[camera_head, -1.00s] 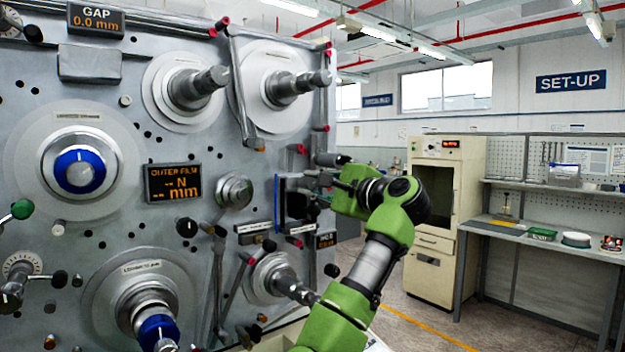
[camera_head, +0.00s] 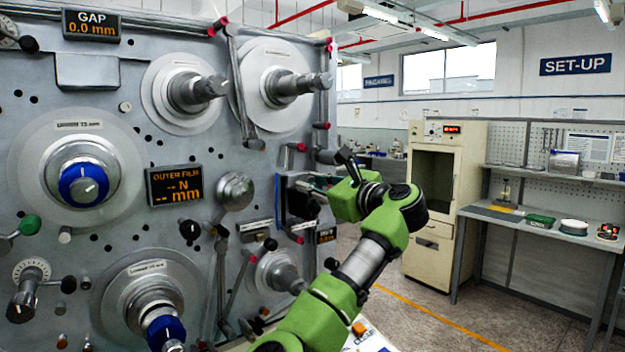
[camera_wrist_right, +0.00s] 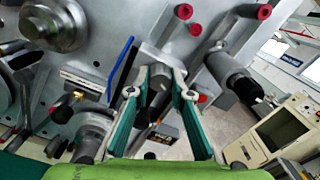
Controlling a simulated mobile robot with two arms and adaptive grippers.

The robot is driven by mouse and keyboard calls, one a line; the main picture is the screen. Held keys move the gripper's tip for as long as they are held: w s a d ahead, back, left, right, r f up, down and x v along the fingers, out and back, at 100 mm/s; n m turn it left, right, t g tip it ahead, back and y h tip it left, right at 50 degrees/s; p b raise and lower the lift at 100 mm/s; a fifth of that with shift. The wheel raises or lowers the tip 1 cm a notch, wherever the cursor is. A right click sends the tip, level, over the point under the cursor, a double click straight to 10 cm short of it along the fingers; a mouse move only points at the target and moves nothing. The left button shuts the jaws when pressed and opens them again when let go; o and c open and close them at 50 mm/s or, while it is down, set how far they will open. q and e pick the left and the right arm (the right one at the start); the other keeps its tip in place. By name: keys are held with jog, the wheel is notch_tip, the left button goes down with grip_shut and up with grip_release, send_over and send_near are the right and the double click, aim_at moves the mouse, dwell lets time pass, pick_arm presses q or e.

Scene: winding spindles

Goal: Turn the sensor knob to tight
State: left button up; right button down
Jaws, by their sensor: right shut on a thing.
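The sensor knob (camera_wrist_right: 159,82) is a small dark grey piece on the machine's face, seen in the right wrist view between my finger pads. My right gripper (camera_wrist_right: 159,78) has green-lined fingers on both sides of it and is shut on it. In the head view my right gripper (camera_head: 308,188) reaches the right edge of the machine panel, beside a dark box (camera_head: 297,206); the knob is hard to make out there. Its markings are not readable, so I cannot tell its setting. My left gripper is not in view.
The grey machine panel (camera_head: 110,110) carries spindles, blue knobs and levers. A cream cabinet (camera_head: 440,215) and a workbench (camera_head: 530,228) stand farther right.

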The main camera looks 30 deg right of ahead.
jog(key=shift+m, duration=0.3)
jog(key=c, duration=1.8)
grip_release()
jog(key=s, duration=0.8)
jog(key=s+d, duration=0.1)
jog(key=s, duration=0.3)
jog(key=shift+w, duration=0.1)
